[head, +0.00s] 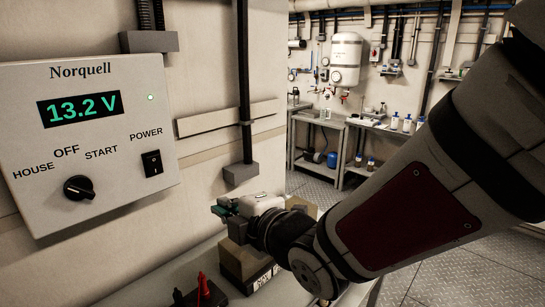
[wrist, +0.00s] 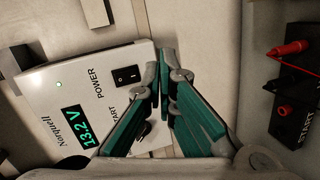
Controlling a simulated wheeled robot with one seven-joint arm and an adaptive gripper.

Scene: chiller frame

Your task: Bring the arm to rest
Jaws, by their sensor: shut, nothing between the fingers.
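My gripper (head: 222,209) is at the end of my arm, which reaches in from the right in the head view. It is low and to the right of the Norquell panel (head: 115,190), in front of the wall, and apart from the panel. In the wrist view the green-padded fingers of my gripper (wrist: 161,82) come together at their tips, with nothing held. They hide part of the panel's lower end there. The panel's display (head: 80,108) reads 13.2 V and a green light (head: 150,97) is lit. Its rotary knob (head: 78,188) and power rocker switch (head: 152,163) are uncovered in the head view.
Red and black clamps (head: 203,287) stand on the bench at the lower front; they show at the right in the wrist view (wrist: 290,48). A box (head: 245,262) sits below my gripper. Black conduit (head: 243,80) runs down the wall. Far workbenches (head: 325,122) stand beyond open floor.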

